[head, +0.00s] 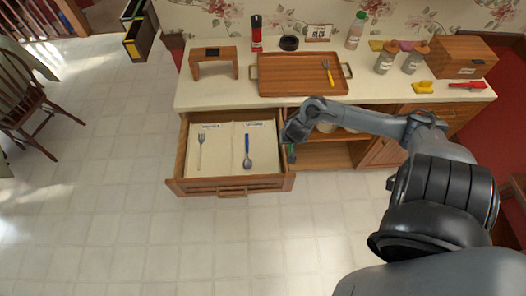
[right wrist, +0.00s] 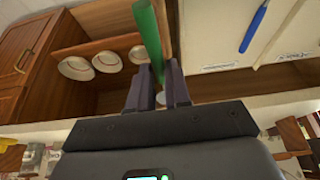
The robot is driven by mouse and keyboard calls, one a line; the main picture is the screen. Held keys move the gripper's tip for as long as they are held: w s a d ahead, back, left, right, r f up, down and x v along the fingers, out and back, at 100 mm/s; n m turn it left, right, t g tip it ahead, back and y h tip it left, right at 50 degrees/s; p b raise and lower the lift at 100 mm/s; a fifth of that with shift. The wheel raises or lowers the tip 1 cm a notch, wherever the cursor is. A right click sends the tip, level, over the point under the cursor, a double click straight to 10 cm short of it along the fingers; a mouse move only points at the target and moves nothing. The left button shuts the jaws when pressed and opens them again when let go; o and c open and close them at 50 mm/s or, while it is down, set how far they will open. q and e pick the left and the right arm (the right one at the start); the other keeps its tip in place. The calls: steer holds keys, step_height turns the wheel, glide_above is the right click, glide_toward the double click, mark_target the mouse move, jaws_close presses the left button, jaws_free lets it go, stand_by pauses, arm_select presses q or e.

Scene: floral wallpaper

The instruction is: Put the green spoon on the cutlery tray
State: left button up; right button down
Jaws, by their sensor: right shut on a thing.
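The green spoon shows as a green handle (right wrist: 148,32) in the right wrist view. My right gripper (right wrist: 157,78) is shut on it, and its lower part is mostly hidden between the fingers. In the head view the right gripper (head: 290,146) is at the right side wall of an open drawer, and the spoon is barely visible there. A cream, labelled two-part cutlery tray (head: 222,168) lies in the drawer, with a grey fork (head: 200,150) in the left part and a blue-handled spoon (head: 247,150) in the right. My left gripper is not in view.
A wooden tray (head: 270,88) with a yellow-handled fork (head: 328,72) stands on the counter above the drawer. The drawer front (head: 230,187) sticks out over the floor. Bowls (right wrist: 107,62) sit in the open shelf beside the drawer. Bottles and a wooden box (head: 462,57) stand at right.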

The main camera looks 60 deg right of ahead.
steer(key=b, duration=0.3)
glide_above(265, 152)
steer(key=a, duration=0.1)
steer(key=f, duration=0.5)
steer(key=shift+s+a+f, duration=0.15)
steer(key=shift+s+f, duration=0.15)
steer(key=shift+f, duration=0.1)
step_height(265, 152, down, 4)
steer(key=b, duration=0.2)
steer(key=shift+r+b, duration=0.25)
steer(key=shift+b, duration=0.15)
steer(key=shift+f, duration=0.25)
steer(key=shift+f, duration=0.15)
steer(key=c, duration=1.1)
jaws_free()
